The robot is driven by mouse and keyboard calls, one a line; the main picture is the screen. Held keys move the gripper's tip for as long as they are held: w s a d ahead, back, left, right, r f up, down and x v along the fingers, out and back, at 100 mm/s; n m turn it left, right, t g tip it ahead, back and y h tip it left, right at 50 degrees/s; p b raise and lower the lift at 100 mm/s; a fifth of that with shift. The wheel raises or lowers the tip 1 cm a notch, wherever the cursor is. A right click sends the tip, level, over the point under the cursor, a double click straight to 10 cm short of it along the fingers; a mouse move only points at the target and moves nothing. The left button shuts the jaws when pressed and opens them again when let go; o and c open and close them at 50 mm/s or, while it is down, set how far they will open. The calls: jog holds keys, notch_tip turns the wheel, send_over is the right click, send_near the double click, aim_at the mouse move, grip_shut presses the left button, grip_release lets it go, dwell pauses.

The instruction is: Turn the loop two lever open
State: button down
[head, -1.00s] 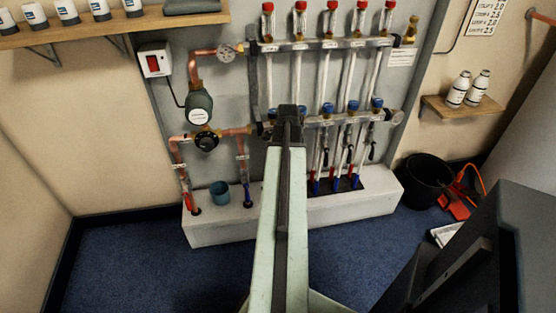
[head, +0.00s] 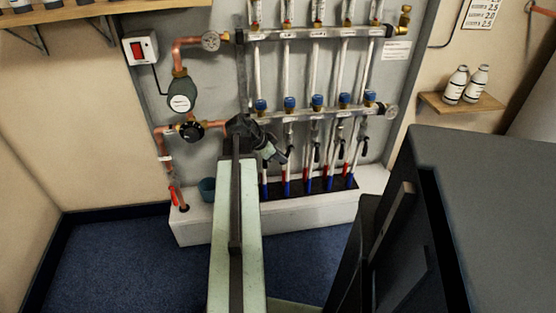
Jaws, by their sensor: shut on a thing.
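The manifold's lower row has blue-capped valves (head: 290,103) above white loop pipes with small black levers. The loop two lever (head: 289,151) is on the second pipe from the left; it is small and partly hidden by my gripper. My gripper (head: 282,157) reaches in from the left, tilted down to the right, with its tips at this lever. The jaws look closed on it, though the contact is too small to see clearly. The first loop's lever is hidden behind my wrist. Levers on the third (head: 316,152), fourth (head: 339,152) and fifth (head: 363,147) pipes show.
A pump (head: 181,95), a black dial valve (head: 191,131) and copper pipes stand left of my arm. A teal cup (head: 207,190) stands on the white plinth (head: 205,228). A large dark box (head: 485,200) fills the lower right. A shelf (head: 462,103) holds two bottles.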

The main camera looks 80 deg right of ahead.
jog(key=shift+s+a+f, duration=0.1)
jog(key=c, duration=1.3)
grip_release()
jog(key=shift+c, duration=0.2)
jog(key=shift+s, duration=0.1)
jog(key=p+v, duration=0.6)
jog(key=v, duration=0.1)
jog(key=shift+w+r, duration=0.2)
jog(key=shift+r, duration=0.15)
